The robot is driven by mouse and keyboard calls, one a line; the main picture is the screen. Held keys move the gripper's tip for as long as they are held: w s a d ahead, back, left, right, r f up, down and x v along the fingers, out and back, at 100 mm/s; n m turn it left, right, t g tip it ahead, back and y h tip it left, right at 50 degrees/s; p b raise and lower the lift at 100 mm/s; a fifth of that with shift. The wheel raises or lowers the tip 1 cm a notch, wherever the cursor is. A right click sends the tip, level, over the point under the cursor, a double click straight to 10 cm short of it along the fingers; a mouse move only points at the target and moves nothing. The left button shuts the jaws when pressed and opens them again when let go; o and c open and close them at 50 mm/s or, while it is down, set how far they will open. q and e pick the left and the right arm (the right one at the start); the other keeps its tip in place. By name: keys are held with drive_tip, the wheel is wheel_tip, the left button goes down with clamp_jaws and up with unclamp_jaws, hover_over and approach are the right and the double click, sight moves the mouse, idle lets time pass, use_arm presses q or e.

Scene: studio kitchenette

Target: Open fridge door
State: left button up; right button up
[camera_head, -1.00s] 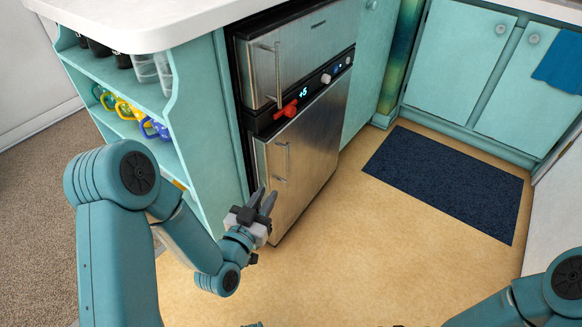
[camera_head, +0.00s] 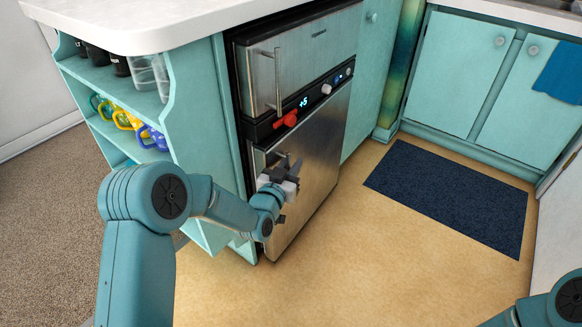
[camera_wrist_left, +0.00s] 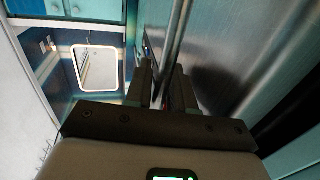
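The stainless-steel fridge stands under the white counter, with an upper door (camera_head: 298,58) and a lower door (camera_head: 318,145), both shut. A vertical bar handle (camera_head: 278,82) is on the upper door. My left gripper (camera_head: 289,168) is at the lower door's handle and hides most of it. In the left wrist view, a metal handle bar (camera_wrist_left: 176,38) runs down between the two fingers of the left gripper (camera_wrist_left: 162,80). The fingers are apart, with gaps visible beside the bar. My right gripper is out of view; only part of that arm shows at the bottom right.
A red knob (camera_head: 287,120) and lit display sit between the doors. An open shelf (camera_head: 150,155) with mugs and cups adjoins the fridge on the left. A dark blue mat (camera_head: 448,195) lies on the floor to the right. The floor before the fridge is clear.

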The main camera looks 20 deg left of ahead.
use_arm(q)
clamp_jaws()
